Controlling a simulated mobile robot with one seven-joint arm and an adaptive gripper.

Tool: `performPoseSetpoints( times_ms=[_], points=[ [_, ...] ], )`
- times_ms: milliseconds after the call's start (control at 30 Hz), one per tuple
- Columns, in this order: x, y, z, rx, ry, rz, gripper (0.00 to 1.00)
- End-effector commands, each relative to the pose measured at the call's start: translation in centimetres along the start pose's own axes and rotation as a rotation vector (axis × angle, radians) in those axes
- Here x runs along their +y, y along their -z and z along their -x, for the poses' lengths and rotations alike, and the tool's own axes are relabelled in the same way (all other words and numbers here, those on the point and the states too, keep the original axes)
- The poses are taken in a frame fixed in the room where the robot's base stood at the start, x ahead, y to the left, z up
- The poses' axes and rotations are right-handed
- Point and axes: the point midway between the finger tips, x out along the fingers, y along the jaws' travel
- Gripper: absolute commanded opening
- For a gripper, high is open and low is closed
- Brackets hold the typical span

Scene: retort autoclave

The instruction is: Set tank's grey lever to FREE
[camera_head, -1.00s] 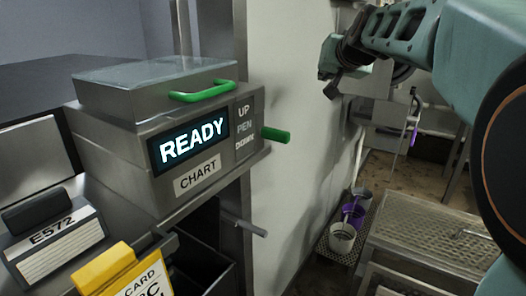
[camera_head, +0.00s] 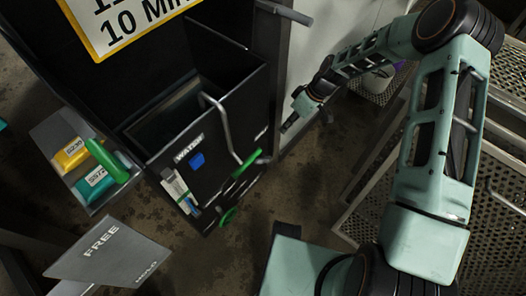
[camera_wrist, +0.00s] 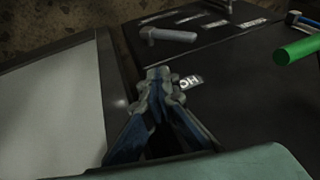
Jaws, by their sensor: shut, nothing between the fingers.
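My gripper (camera_head: 290,122) is shut and empty in the head view, beside the dark post right of an open black tank (camera_head: 222,178). In the wrist view its fingertips (camera_wrist: 158,76) are together over a dark panel (camera_wrist: 235,75), next to a small white label (camera_wrist: 190,82) that is only partly readable. A short grey lever (camera_wrist: 168,35) lies ahead of the fingertips, apart from them. A grey plate (camera_head: 112,255) marked FREE and HOLD shows at the lower left of the head view; I cannot tell whether it belongs to this lever.
A green handle (camera_wrist: 298,50) juts in at the right of the wrist view. A pale panel (camera_wrist: 50,110) stands at left.

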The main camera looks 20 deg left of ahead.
Motion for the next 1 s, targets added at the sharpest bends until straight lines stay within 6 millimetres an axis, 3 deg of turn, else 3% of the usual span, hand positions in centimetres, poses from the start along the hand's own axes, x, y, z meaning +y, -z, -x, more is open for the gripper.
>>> performPoseSetpoints(
  times_ms=[267,633,1000],
  points=[
    [-0.5,-0.2,-3.2,0.004,0.018,0.013,0.0],
    [-0.6,-0.2,-11.1,0.003,0.017,0.012,0.0],
    [-2.7,-1.0,-13.7,0.003,0.014,0.01,0.0]
  ],
)
